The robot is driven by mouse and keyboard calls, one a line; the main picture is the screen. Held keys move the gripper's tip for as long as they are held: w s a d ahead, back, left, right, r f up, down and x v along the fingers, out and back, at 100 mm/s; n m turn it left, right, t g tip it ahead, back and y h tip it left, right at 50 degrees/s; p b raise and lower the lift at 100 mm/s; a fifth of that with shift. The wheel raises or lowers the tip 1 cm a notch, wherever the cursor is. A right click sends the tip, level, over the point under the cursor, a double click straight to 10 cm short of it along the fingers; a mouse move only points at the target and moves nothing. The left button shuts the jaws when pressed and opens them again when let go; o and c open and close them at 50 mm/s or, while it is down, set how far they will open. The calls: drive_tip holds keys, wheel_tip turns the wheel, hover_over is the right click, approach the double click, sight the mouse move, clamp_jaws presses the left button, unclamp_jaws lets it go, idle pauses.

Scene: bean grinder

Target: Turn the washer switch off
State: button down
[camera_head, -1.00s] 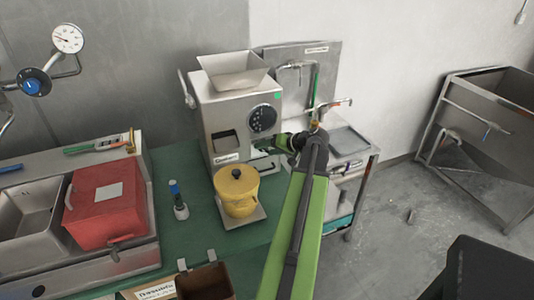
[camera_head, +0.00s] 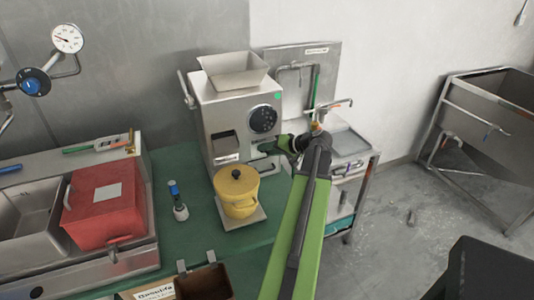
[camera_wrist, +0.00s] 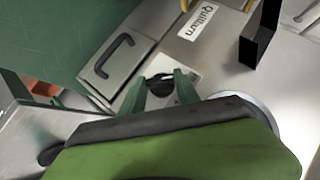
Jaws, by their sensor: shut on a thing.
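The switch is a black knob (camera_wrist: 161,88) on a white plate, low on the metal front of the boxy machine (camera_head: 212,118) with the hopper. My gripper (camera_wrist: 160,90) has its two green fingers on either side of the knob and is shut on it in the wrist view. In the head view my gripper (camera_head: 264,148) reaches the machine's lower right front from the right. The knob is hidden there behind my gripper. A round black dial (camera_head: 263,119) sits above it, with a small green light (camera_head: 278,96) near the top right corner.
A yellow pot (camera_head: 236,190) stands just in front of the machine. A red box (camera_head: 105,205) and a small bottle (camera_head: 179,205) are to the left. A metal sink cart (camera_head: 350,145) stands close on the right. Open floor lies further right.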

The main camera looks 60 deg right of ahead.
drive_tip(key=f+m+t+y+b, duration=0.1)
drive_tip(key=b, duration=0.2)
drive_tip(key=shift+d, duration=0.3)
drive_tip(key=m+t+y+b, duration=0.1)
drive_tip(key=m+t+b, duration=0.1)
drive_tip(key=b, duration=0.3)
drive_tip(key=shift+f, duration=0.15)
drive_tip(key=m+t+b, duration=0.1)
drive_tip(key=t+b, duration=0.1)
drive_tip(key=b, duration=0.1)
drive_tip(key=shift+m+y, duration=0.3)
drive_tip(key=shift+r+m+t+b, duration=0.2)
drive_tip(key=shift+m+t+b, duration=0.15)
drive_tip(key=shift+b, duration=0.4)
drive_tip(key=shift+r, duration=0.1)
drive_tip(key=c, duration=0.9)
unclamp_jaws()
drive_tip(key=shift+s, duration=0.1)
